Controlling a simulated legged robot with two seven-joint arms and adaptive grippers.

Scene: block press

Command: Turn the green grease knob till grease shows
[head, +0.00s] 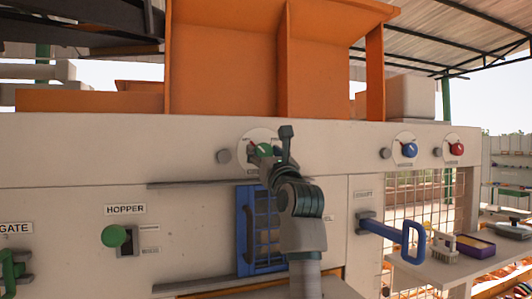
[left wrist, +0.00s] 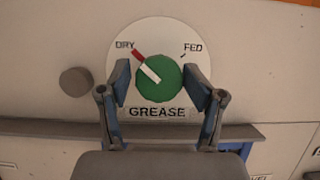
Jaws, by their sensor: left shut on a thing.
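The green grease knob (head: 263,149) sits on a round white dial on the cream machine panel. In the left wrist view the knob (left wrist: 159,80) shows close up, above the word GREASE. Its red and white pointer (left wrist: 146,68) slants up and left to DRY; FED is at the upper right. My left gripper (left wrist: 158,84) is shut on the knob, one finger on each side. In the head view my left gripper (head: 272,163) covers part of the dial. A round grey spot (left wrist: 75,81) left of the dial (head: 223,156) shows no grease. My right gripper is out of view.
A blue knob (head: 410,150) and a red knob (head: 456,149) are to the right. Below are a green HOPPER knob (head: 114,236), a blue barred door (head: 247,230) and a blue handle (head: 405,240). A shelf (head: 445,271) holds a brush (head: 444,247).

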